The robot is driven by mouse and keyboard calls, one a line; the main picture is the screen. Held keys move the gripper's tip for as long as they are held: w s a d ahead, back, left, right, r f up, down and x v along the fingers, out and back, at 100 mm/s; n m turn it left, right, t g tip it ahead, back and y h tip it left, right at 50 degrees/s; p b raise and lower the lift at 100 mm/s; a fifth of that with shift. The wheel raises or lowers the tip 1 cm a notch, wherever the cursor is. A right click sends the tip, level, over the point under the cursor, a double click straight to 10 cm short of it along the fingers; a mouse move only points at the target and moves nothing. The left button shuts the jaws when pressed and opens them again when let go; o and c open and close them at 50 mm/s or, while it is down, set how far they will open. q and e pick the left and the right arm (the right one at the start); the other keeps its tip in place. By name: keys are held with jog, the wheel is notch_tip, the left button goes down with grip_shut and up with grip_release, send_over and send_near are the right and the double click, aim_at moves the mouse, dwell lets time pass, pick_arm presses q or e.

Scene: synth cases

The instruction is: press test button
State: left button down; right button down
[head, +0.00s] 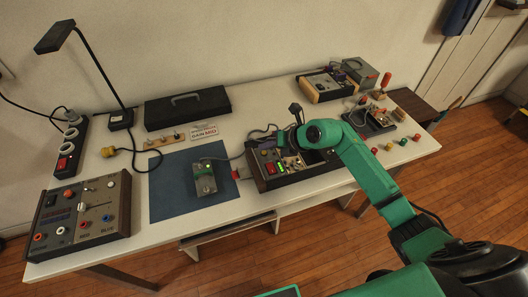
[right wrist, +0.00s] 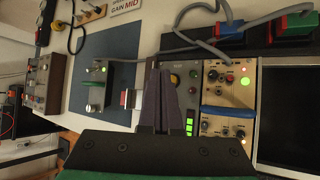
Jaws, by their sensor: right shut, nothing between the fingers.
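A dark-framed control panel (head: 262,182) with a lit red button, a green indicator, knobs and switches stands at the middle of the table. I cannot read which control is the test button. In the right wrist view my right gripper (right wrist: 160,72) is shut and empty, its fingers in front of the panel's left part. There the panel shows a green bar display (right wrist: 189,127), knobs and a round yellowish part (right wrist: 175,80). Contact cannot be told. The right arm hides part of the panel in the head view. My left gripper is not in view.
A grey box (head: 204,182) with a green light lies on the blue mat (head: 165,190). Another control panel (head: 88,212) stands at the front left, a black case (head: 188,107) and lamp (head: 85,45) at the back. Cables run behind the middle panel. More devices (head: 325,86) stand at right.

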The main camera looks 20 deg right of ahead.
jog(key=shift+f, duration=0.35)
jog(key=shift+f+b, duration=0.4)
dwell(0.4)
jog(key=shift+r+p, duration=0.75)
jog(key=shift+r, duration=0.05)
notch_tip(320, 180, up, 5)
jog(key=p, duration=0.4)
dwell(0.4)
dwell(0.4)
